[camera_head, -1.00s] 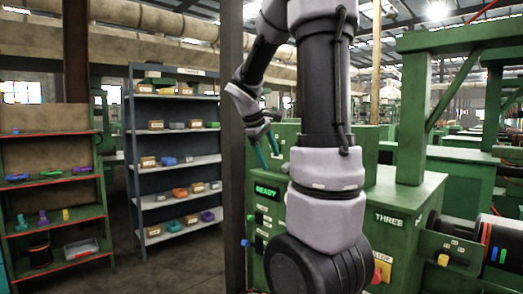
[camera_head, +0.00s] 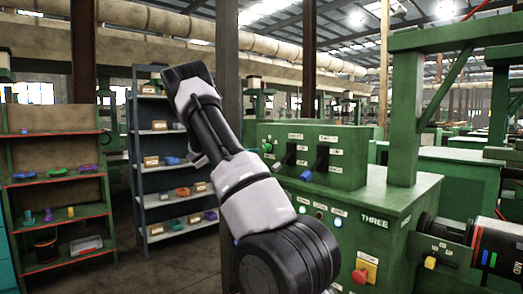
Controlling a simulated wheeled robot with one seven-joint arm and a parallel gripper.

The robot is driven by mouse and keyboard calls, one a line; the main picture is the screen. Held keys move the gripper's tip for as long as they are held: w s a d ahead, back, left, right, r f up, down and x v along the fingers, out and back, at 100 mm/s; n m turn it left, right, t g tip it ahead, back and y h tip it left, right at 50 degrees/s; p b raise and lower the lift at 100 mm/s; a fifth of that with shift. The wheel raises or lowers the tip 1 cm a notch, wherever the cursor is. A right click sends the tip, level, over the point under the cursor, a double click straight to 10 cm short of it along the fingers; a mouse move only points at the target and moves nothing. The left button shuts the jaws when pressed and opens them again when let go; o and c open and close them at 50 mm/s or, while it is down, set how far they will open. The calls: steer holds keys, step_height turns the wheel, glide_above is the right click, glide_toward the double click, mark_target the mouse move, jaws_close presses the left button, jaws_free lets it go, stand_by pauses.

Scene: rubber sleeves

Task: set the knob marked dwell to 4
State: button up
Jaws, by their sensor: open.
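The green machine marked THREE (camera_head: 375,218) stands right of centre. Its raised green control box (camera_head: 345,180) carries two dark knobs, a left knob (camera_head: 290,155) and a right knob (camera_head: 321,160), with small pale label plates above them. The lettering is too small to read, so I cannot tell which knob is marked dwell or what either is set to. A blue piece (camera_head: 306,175) shows just below the right knob. My arm rises up and to the left in front of the machine's left side. My gripper is not visible.
A red button on a yellow plate (camera_head: 365,268) and several small lights sit on the machine's lower front. A dark roller (camera_head: 500,250) juts out at the right. Grey shelves (camera_head: 150,190) and a green-and-red rack (camera_head: 55,225) stand at the left. A dark post (camera_head: 230,90) rises near the box.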

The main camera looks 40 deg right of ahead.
mark_target(264, 148)
steer(key=d, duration=0.8)
steer(key=shift+w+d, duration=0.35)
jaws_close()
